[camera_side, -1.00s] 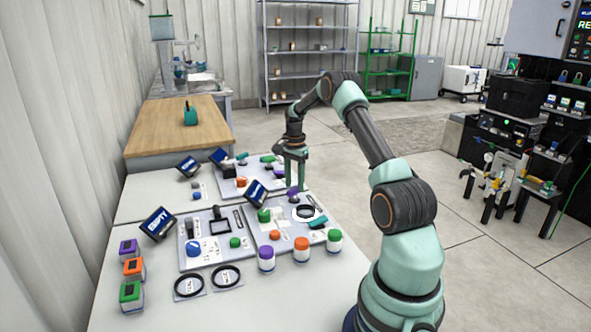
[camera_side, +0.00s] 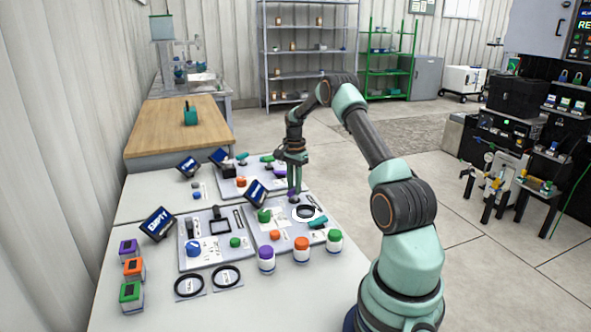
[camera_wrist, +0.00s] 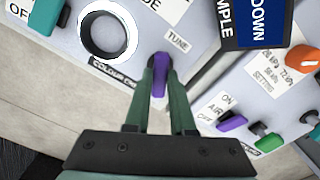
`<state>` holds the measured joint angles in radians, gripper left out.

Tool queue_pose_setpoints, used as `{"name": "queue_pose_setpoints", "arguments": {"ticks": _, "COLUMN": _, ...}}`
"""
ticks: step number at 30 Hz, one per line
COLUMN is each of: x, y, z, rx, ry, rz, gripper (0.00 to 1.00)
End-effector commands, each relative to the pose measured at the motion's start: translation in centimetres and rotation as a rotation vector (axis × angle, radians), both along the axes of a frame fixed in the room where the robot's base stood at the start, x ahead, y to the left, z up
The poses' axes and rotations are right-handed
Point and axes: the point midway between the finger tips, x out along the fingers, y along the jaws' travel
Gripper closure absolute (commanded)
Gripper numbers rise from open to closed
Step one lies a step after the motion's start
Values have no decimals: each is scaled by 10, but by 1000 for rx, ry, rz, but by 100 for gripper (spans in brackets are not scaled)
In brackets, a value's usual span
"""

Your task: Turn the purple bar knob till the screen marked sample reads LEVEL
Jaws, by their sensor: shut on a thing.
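The purple bar knob (camera_wrist: 160,75) stands by a TUNE label on a pale panel in the wrist view. My gripper (camera_wrist: 160,68) is shut on it, one green finger on each side. In the side view my gripper (camera_side: 294,191) reaches down to the purple knob (camera_side: 292,195) at the panel's back edge. The screen (camera_wrist: 257,24) at the wrist view's top right reads DOWN in white on blue; its side strip shows "MPLE", with the rest cut off. Side-view screens are too small to match surely.
A black ring on a white disc (camera_wrist: 106,33) lies left of the knob. Another panel (camera_wrist: 245,92) to the right carries a purple switch (camera_wrist: 232,121), a green knob (camera_wrist: 268,142) and an orange knob (camera_wrist: 300,57). Several capped jars, one with an orange cap (camera_side: 301,243), stand along the near panel's front.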

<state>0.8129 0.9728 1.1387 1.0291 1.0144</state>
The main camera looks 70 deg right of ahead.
Motion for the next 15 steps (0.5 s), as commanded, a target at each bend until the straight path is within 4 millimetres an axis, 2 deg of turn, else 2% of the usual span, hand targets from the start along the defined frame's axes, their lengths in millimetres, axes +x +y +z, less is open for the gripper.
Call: {"name": "queue_pose_setpoints", "arguments": {"ticks": 15, "x": 0, "y": -1, "z": 2, "rx": 1, "ry": 1, "rz": 319, "gripper": 100}}
